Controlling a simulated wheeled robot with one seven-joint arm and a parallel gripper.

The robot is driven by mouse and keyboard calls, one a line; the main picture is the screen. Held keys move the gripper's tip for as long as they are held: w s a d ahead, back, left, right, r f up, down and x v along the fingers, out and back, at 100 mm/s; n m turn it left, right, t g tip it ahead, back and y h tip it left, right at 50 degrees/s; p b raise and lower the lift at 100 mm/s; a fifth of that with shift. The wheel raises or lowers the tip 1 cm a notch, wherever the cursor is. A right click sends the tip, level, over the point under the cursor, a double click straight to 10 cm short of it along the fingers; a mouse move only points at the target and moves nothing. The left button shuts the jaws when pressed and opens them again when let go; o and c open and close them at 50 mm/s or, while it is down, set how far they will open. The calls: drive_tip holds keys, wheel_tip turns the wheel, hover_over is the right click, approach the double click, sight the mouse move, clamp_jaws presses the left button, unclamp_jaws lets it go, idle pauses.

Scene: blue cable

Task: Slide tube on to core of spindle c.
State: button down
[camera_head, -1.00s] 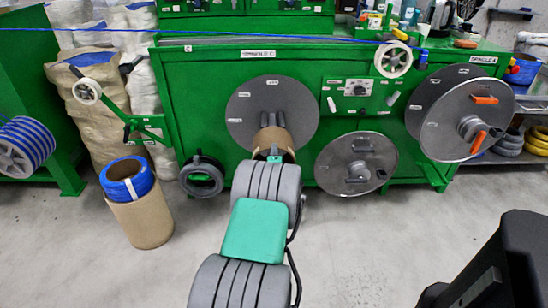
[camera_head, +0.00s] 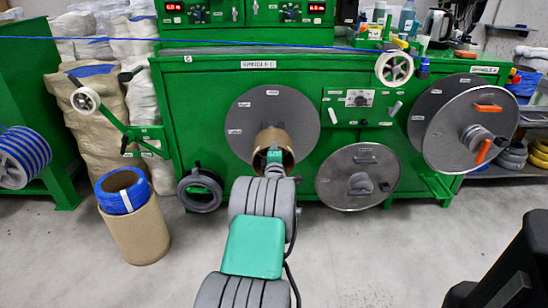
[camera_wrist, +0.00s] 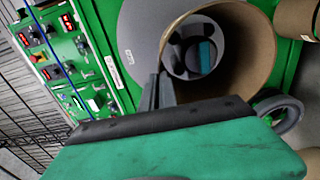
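A brown cardboard tube (camera_head: 263,142) is in front of the grey disc of spindle c (camera_head: 249,112), under the "SPINDLE C" label. In the wrist view the tube (camera_wrist: 262,62) opens toward the camera, and the spindle's round grey core (camera_wrist: 190,58) shows through it. I cannot tell whether the tube's far end is around the core or only in front of it. My gripper (camera_head: 275,156) is at the tube's near end. In the wrist view its fingers (camera_wrist: 158,92) are at the left lower rim and appear closed on the tube wall. The fingertips are partly hidden.
A round flanged plate (camera_head: 357,178) leans at the cabinet's lower right. Spindle A's disc (camera_head: 470,122) is further right. A dark ring (camera_head: 200,190) is left of the tube. A cardboard tube with blue cable coil (camera_head: 135,225) stands on the floor at left.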

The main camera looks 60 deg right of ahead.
sight(274, 133)
drive_tip(key=shift+b+x, duration=3.5)
drive_tip(key=shift+x, duration=0.9)
drive_tip(key=shift+w+d, duration=0.25)
drive_tip(key=shift+d, duration=0.2)
drive_tip(key=shift+b, duration=0.65)
drive_tip(key=shift+b+x, duration=0.45)
drive_tip(key=shift+x, duration=0.45)
drive_tip(key=shift+d+r, duration=0.15)
drive_tip(key=shift+r, duration=0.05)
drive_tip(key=shift+f+b, duration=0.7)
drive_tip(key=shift+f, duration=0.05)
drive_tip(key=c, duration=2.1)
unclamp_jaws()
